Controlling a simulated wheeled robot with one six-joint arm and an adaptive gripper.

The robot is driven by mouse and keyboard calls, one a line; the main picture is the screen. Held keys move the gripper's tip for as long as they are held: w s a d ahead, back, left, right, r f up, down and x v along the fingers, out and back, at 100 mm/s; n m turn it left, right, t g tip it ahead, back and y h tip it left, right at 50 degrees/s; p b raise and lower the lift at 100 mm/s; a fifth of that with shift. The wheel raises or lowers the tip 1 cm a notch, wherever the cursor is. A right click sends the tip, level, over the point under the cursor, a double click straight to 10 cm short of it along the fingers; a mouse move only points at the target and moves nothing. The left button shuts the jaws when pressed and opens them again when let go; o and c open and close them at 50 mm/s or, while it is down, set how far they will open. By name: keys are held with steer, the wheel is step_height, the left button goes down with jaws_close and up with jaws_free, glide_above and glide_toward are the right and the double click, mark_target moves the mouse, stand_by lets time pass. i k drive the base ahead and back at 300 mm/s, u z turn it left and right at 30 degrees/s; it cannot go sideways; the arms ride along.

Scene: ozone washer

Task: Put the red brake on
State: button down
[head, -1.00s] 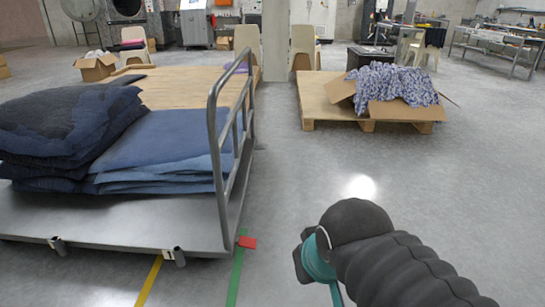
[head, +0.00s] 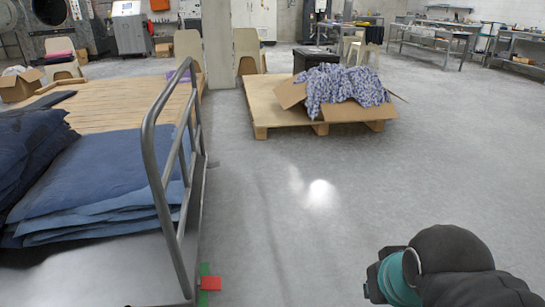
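The red brake (head: 211,283) is a small red tab low at the near right corner of a grey metal cart (head: 110,270). It sticks out just beyond the cart's edge, close to the floor, beside the foot of the tubular handle (head: 152,150). Dark and blue folded cloth lies on the cart. My arm, with a black ribbed cover and a teal band, reaches in at the lower right. My gripper (head: 372,285) is at its left end, over bare floor, well to the right of the brake and not touching it. Its fingers cannot be made out.
A wooden pallet (head: 285,122) with an open cardboard box (head: 355,115) of patterned cloth stands ahead. Chairs and a pillar (head: 217,45) are behind it. Workbenches (head: 430,40) are at the back right. The floor between the cart and my arm is clear.

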mark_target(216, 165)
steer(key=z, duration=0.3)
steer(key=i, duration=0.6)
steer(key=u, duration=0.6)
steer(key=i, duration=1.55)
steer(key=z, duration=0.3)
steer(key=i, duration=1.5)
steer(key=u, duration=0.5)
